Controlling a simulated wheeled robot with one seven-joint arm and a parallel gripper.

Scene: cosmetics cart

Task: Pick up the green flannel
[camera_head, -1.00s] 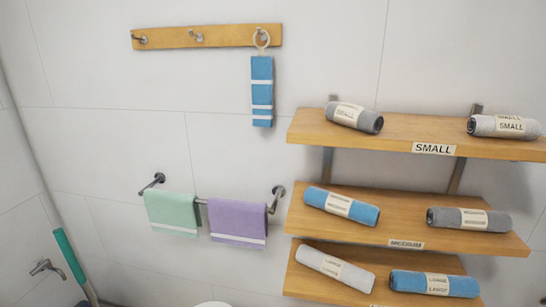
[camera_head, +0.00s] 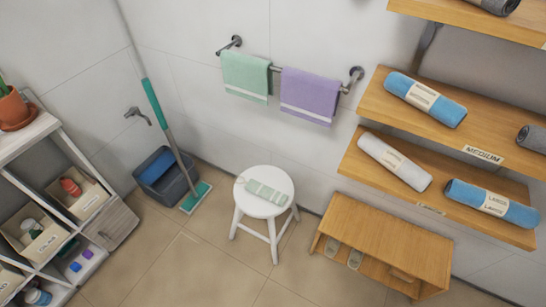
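A pale green folded cloth with white stripes (camera_head: 264,192), which looks like the green flannel, lies on the round white stool (camera_head: 275,210) in the middle of the view. A pale green towel (camera_head: 246,76) with a white stripe also hangs on the wall rail, left of a purple towel (camera_head: 310,95). My gripper is not in view.
A green mop (camera_head: 172,140) stands by a dark bucket (camera_head: 165,178) left of the stool. A wooden bench (camera_head: 385,240) and wall shelves (camera_head: 385,103) with rolled towels are at the right. A white shelf unit (camera_head: 30,140) is at the left. Tiled floor is free in front.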

